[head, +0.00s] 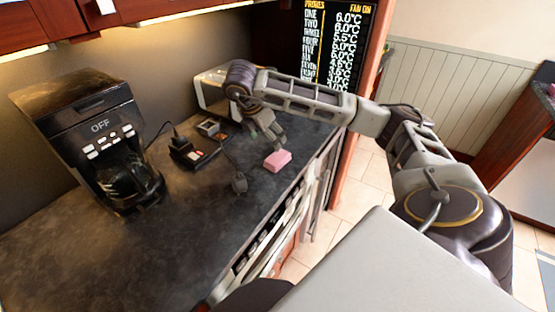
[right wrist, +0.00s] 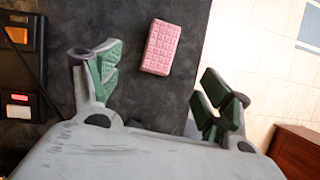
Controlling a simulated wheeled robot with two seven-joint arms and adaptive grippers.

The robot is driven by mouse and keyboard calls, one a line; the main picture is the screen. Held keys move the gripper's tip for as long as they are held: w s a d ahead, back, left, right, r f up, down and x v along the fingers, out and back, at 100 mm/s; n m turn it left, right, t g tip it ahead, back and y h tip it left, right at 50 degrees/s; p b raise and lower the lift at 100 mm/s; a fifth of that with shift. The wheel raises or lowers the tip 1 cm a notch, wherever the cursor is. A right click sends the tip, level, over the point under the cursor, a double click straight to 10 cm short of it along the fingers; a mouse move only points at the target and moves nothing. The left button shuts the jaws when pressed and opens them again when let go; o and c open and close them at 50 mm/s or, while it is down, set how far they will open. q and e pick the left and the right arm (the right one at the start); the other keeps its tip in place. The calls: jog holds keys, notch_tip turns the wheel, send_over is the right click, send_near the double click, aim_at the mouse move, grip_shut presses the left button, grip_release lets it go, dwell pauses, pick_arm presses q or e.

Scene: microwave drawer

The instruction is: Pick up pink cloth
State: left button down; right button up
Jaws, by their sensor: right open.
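The pink cloth (head: 277,160) is a small, thick rectangular block on the dark counter near its front edge. In the right wrist view the pink cloth (right wrist: 161,47) shows a grid-like quilted surface and lies just ahead of the gap between my fingers. My right gripper (head: 268,136) is above the counter, a little behind and above the cloth in the head view. Its green-padded fingers stand wide apart and empty in the right wrist view (right wrist: 161,88). They do not touch the cloth. My left gripper is not in view.
A black coffee maker (head: 92,135) stands at the left of the counter (head: 185,235). A small dark item (head: 239,183) is unclear. A toaster-like appliance (head: 213,88) stands behind. Counter around the cloth is bare.

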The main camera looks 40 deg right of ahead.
aim_at(277, 157)
jog(key=shift+b+x, duration=1)
jog(key=shift+x, duration=2.35)
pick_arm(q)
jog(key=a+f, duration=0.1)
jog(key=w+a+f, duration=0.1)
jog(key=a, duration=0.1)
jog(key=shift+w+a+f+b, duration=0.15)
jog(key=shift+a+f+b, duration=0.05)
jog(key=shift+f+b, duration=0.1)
pick_arm(e)
jog(key=shift+f, duration=0.1)
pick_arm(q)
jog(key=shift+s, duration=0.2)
pick_arm(e)
jog(key=shift+d, duration=0.1)
jog(key=shift+p+x, duration=0.4)
jog(key=shift+x, duration=2.05)
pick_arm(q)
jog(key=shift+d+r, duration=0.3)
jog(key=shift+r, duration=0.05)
pick_arm(e)
jog(key=shift+s+f, duration=0.1)
jog(key=shift+f, duration=0.1)
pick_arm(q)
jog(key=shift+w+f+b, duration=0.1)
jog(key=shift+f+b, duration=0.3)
pick_arm(e)
jog(key=shift+f, duration=0.2)
